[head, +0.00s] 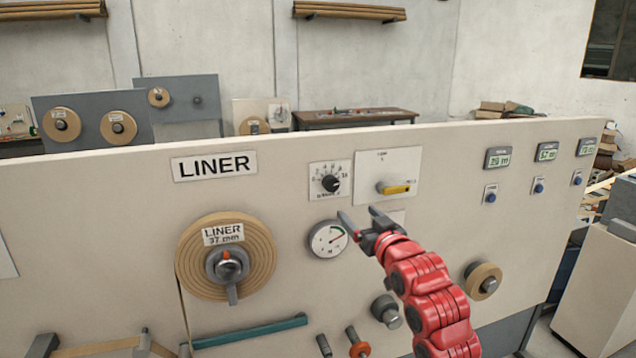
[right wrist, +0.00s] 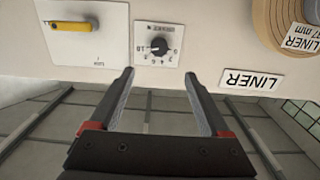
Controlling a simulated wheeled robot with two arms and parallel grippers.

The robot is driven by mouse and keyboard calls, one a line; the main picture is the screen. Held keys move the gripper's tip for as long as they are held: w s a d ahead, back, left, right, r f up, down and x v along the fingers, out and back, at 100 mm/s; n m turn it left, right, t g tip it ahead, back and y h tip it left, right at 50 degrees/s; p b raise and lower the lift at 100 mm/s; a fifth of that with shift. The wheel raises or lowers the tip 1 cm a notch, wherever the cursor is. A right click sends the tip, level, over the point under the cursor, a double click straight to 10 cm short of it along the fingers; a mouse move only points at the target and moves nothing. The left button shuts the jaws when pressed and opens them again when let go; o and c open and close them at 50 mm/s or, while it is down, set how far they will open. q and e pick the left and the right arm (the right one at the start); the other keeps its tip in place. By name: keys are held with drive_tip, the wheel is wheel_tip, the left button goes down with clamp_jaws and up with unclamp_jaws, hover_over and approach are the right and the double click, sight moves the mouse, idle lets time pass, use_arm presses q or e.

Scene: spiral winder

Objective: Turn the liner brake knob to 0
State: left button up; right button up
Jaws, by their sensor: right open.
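The liner brake knob (head: 330,184) is a small black round knob on a white scale plate, to the right of the LINER sign (head: 214,166). Its pointer appears to face the right side of the scale; the exact number is too small to read. My right gripper (head: 360,216) is open and empty, below and to the right of the knob in the head view. In the right wrist view, which is upside down, the knob (right wrist: 160,46) lies ahead of the gap between the open fingers (right wrist: 159,74), apart from them. My left gripper is out of view.
A yellow-handled switch (head: 394,188) is to the right of the knob. A round gauge (head: 328,239) sits below it, near the gripper. The liner roll (head: 192,262) protrudes at left. Displays (head: 498,157) line the right side. The panel around the knob is flat.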

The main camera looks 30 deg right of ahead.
sight(333, 186)
drive_tip(key=p+x, duration=0.5)
drive_tip(key=x, duration=1.1)
drive_tip(key=shift+w+r, duration=0.1)
drive_tip(key=shift+w, duration=0.25)
